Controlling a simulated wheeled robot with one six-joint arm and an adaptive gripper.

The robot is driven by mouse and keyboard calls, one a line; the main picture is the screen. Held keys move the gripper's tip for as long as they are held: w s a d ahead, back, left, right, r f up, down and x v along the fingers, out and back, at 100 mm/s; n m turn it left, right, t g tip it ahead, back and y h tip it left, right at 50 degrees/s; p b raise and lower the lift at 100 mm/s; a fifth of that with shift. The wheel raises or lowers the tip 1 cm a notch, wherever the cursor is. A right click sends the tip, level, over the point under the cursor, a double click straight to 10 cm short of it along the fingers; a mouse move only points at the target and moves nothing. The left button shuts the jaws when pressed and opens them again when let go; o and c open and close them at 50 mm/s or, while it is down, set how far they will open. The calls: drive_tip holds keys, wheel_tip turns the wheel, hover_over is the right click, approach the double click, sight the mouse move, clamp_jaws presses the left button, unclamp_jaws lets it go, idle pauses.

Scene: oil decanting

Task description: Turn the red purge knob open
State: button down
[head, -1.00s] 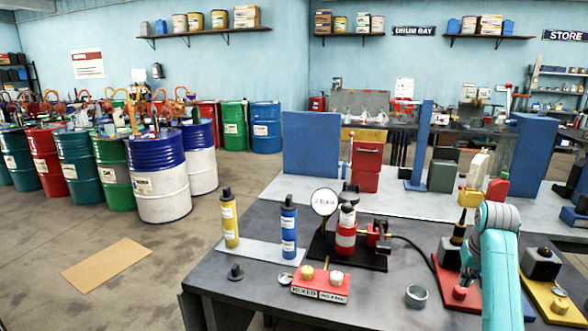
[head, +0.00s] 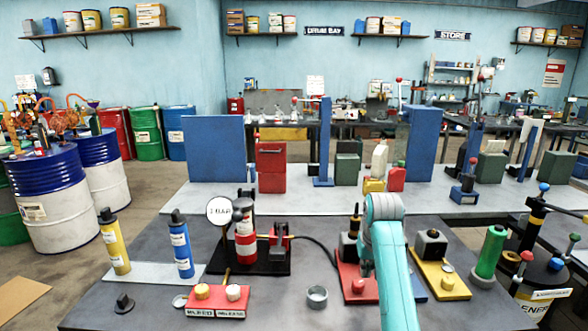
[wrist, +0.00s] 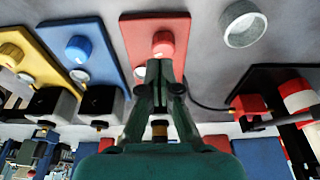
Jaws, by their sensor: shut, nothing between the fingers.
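The red purge knob (head: 358,286) sits on the front of a red plate (head: 366,296), just left of my turquoise arm in the head view. In the wrist view, the red knob (wrist: 163,42) stands on the red plate (wrist: 176,26), near the top middle. A gauge next to it is mostly hidden by my fingers. My gripper (wrist: 157,66) is shut and empty, its tips just short of the knob in the picture. I cannot tell whether they touch. In the head view my arm hides the gripper.
A blue plate with a blue knob (wrist: 79,48) and a yellow plate with a yellow knob (wrist: 10,54) stand beside the red plate. A grey metal ring (head: 317,297) lies left of it. A black hose runs behind. Bare grey tabletop lies around the ring.

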sight(356, 298)
drive_tip(key=shift+d+f, duration=0.2)
drive_tip(key=shift+f, duration=3.3)
drive_tip(key=shift+w, duration=0.15)
drive_tip(key=shift+a, duration=0.85)
drive_tip(key=shift+s, duration=0.4)
drive_tip(key=w+v, duration=0.1)
drive_tip(key=v, duration=0.5)
drive_tip(key=shift+w, duration=0.25)
